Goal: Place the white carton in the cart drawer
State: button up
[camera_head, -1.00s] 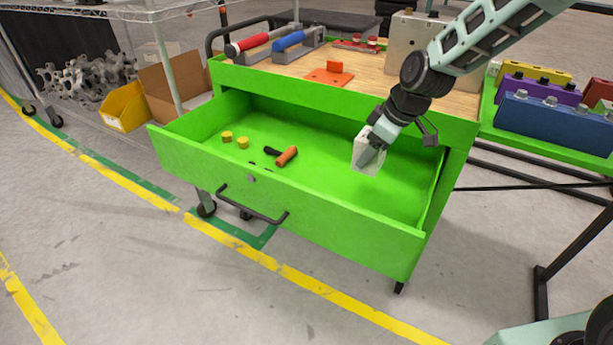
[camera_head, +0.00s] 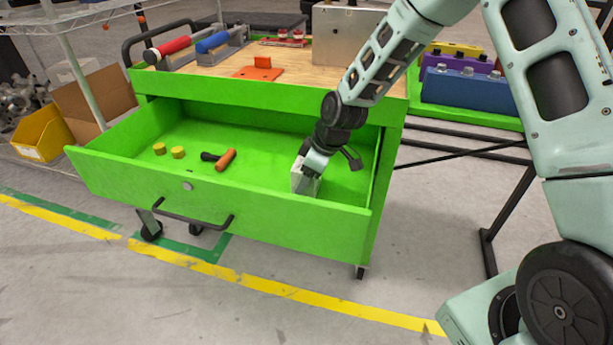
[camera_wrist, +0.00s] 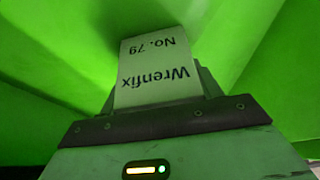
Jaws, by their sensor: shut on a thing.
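The white carton (camera_head: 304,181) is inside the open green cart drawer (camera_head: 225,222), toward its right end. In the wrist view the carton (camera_wrist: 153,72) shows printed text, "Wrenfix No. 79", upside down. My gripper (camera_head: 314,163) is shut on the carton from above, within the drawer walls. The carton is low in the drawer and looks slightly tilted; I cannot tell whether it touches the drawer floor. Its lower edge is partly hidden by the drawer's front wall.
The drawer also holds two yellow cylinders (camera_head: 178,152) and an orange-and-black handled tool (camera_head: 226,159) at left. The cart's wooden top (camera_head: 300,66) carries an orange bracket (camera_head: 262,63) and a metal box (camera_head: 345,33). Bare drawer floor lies between tool and carton.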

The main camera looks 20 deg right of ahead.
jog(key=o, duration=1.2)
jog(key=shift+f, duration=0.1)
jog(key=p+v, duration=0.3)
jog(key=v, duration=0.8)
jog(key=shift+m+g+h, duration=0.4)
jog(key=shift+g+h, duration=0.3)
jog(key=shift+g, duration=0.2)
jog(key=s+a+r, duration=0.2)
jog(key=s+a, duration=0.1)
jog(key=s, duration=0.2)
jog(key=s+a+r, duration=0.2)
jog(key=s+a, duration=0.1)
jog(key=s, duration=0.1)
jog(key=s+a+r, duration=0.2)
jog(key=s+a, duration=0.1)
jog(key=s, duration=0.2)
jog(key=shift+s+a, duration=0.15)
jog(key=shift+s, duration=0.15)
jog(key=s+r, duration=0.1)
jog(key=s, duration=0.4)
jog(key=s+r+m+h, duration=0.1)
jog(key=s, duration=0.5)
jog(key=s+r+m, duration=0.1)
jog(key=s, duration=0.4)
jog(key=shift+s+a+g+h, duration=0.2)
jog(key=shift+a+g+h, duration=0.1)
jog(key=shift+g, duration=0.1)
